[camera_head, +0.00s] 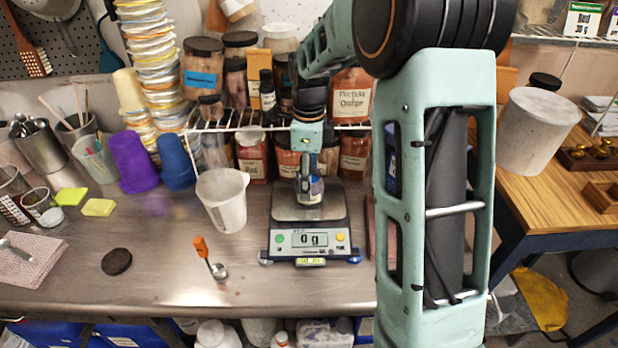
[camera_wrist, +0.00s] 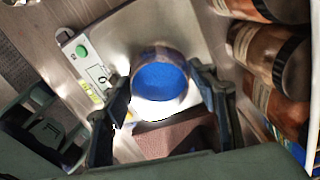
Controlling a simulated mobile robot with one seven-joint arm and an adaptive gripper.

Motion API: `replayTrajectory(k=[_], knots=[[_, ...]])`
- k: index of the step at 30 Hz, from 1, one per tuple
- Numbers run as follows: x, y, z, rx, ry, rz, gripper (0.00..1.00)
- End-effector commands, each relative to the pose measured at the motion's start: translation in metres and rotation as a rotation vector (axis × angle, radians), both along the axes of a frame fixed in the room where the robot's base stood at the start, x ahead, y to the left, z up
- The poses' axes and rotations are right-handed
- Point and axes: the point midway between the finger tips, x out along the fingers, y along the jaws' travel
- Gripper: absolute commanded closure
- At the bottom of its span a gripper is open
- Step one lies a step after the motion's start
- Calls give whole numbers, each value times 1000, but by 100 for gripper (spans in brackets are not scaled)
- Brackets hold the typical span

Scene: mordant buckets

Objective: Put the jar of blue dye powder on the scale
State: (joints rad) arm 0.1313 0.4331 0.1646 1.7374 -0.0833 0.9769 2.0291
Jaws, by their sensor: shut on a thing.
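The jar of blue dye powder (camera_wrist: 160,80) is open at the top, and its blue powder shows between the two fingers of my gripper (camera_wrist: 165,98) in the wrist view. My gripper is shut on the jar. In the head view the jar (camera_head: 311,193) is small and partly hidden by my gripper (camera_head: 309,184), over the steel pan of the scale (camera_head: 308,237). The scale's display reads 0 g. I cannot tell whether the jar touches the pan. The scale also shows in the wrist view (camera_wrist: 72,50).
A white beaker (camera_head: 222,203) stands left of the scale. An orange-handled spoon (camera_head: 208,258) and a dark round lid (camera_head: 117,261) lie on the steel bench. Several labelled jars (camera_head: 252,155) crowd the rack behind the scale.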

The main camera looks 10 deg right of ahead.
Motion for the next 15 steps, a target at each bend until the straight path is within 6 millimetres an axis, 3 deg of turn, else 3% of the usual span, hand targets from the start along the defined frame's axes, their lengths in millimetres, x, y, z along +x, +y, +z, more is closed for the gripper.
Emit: replayTrajectory(k=[4,5,9,15], knots=[[0,0,-4,0,0,0,75],[0,0,-4,0,0,0,44],[0,0,-3,0,0,0,29],[0,0,-3,0,0,0,29]])
